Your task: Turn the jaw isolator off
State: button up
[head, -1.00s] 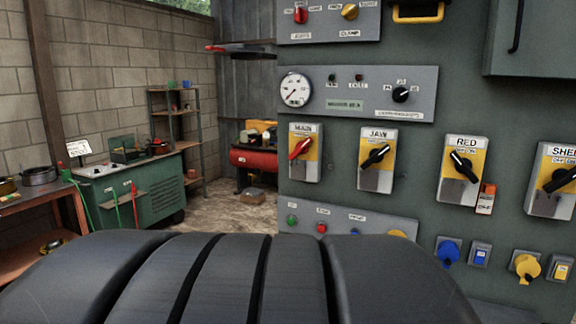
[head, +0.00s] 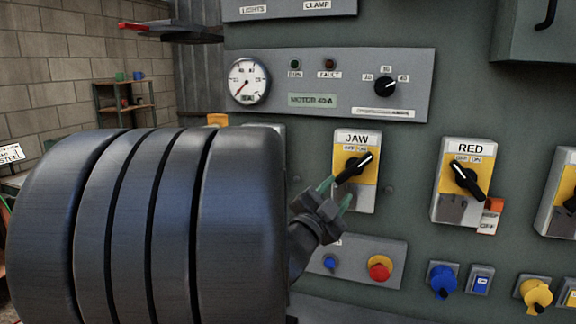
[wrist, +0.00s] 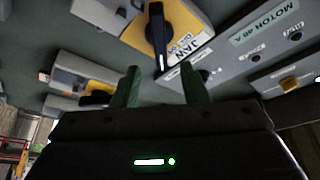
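The jaw isolator (head: 354,171) is a yellow and grey box labelled JAW on the dark green panel. Its black rotary handle (head: 354,167) points up to the right, slanted. In the wrist view the handle (wrist: 156,35) is beyond the fingertips. My gripper (head: 335,191) is at the lower left of the isolator, its two green fingers apart with nothing between them. In the wrist view my gripper (wrist: 158,80) is open, and a gap seems to separate it from the handle. I cannot tell the exact distance.
The RED isolator (head: 463,180) is to the right, with an orange tag beside it. Below the jaw isolator is a small panel (head: 395,250) with a red button (head: 380,267). A gauge (head: 247,80) and a motor selector (head: 385,85) are above. My arm hides the MAIN isolator.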

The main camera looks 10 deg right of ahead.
aim_at(353, 171)
jog(key=p+x, duration=0.1)
jog(key=x, duration=0.9)
jog(key=shift+w+p, duration=0.15)
jog(key=shift+p, duration=0.25)
jog(key=shift+f, duration=0.1)
grip_shut()
